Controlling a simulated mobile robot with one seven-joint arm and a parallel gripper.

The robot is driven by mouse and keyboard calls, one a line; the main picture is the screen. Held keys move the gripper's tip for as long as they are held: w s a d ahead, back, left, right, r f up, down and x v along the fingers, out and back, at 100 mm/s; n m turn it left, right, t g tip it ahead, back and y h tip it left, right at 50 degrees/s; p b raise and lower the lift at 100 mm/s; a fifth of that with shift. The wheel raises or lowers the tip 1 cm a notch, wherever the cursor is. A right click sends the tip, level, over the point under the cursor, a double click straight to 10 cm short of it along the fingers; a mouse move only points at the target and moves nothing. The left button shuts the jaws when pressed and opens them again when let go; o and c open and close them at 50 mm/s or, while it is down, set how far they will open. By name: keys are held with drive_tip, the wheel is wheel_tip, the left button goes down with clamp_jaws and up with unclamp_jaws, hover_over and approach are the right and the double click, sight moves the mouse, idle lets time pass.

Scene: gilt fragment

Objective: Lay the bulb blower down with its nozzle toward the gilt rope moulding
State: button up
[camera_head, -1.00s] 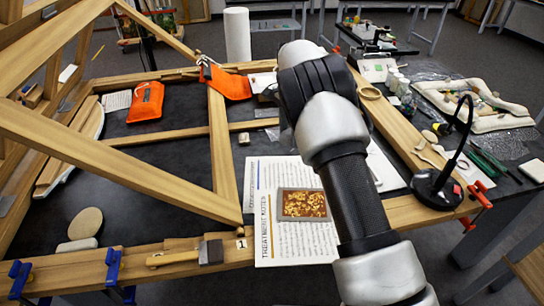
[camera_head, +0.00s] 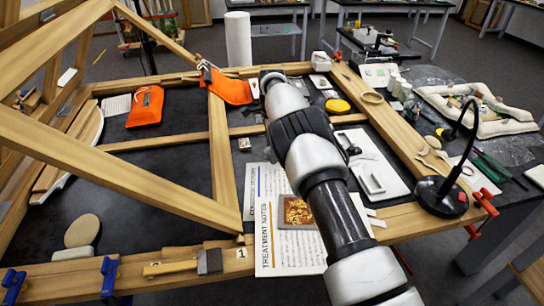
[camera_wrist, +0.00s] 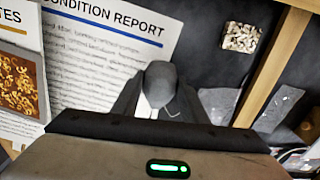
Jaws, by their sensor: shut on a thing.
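In the wrist view a dark grey rounded thing, which looks like the bulb blower (camera_wrist: 161,76), is between the fingers of my gripper (camera_wrist: 158,95). My gripper is shut on it. Only its rounded end shows, so I cannot tell which way its nozzle points. In the head view my own arm hides the gripper and the blower. I cannot pick out the gilt rope moulding for sure. A grey-framed panel of gold flakes (camera_head: 298,212) lies on the treatment notes, partly behind my arm; it also shows in the wrist view (camera_wrist: 16,84).
A condition report sheet (camera_wrist: 105,50) lies beside the notes. A pale textured block (camera_wrist: 241,37) is near a wooden bar (camera_wrist: 272,66). A white tray (camera_head: 373,170), a black lamp (camera_head: 440,192) and a padded cushion (camera_head: 475,108) stand to the right. Wooden beams cross the left.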

drive_tip(key=shift+f, duration=1.25)
drive_tip(key=shift+f, duration=0.2)
drive_tip(key=o, duration=1)
drive_tip(key=shift+o, duration=0.2)
wheel_tip(320, 180, up, 13)
drive_tip(key=shift+f+p, duration=0.2)
drive_tip(key=shift+p, duration=0.15)
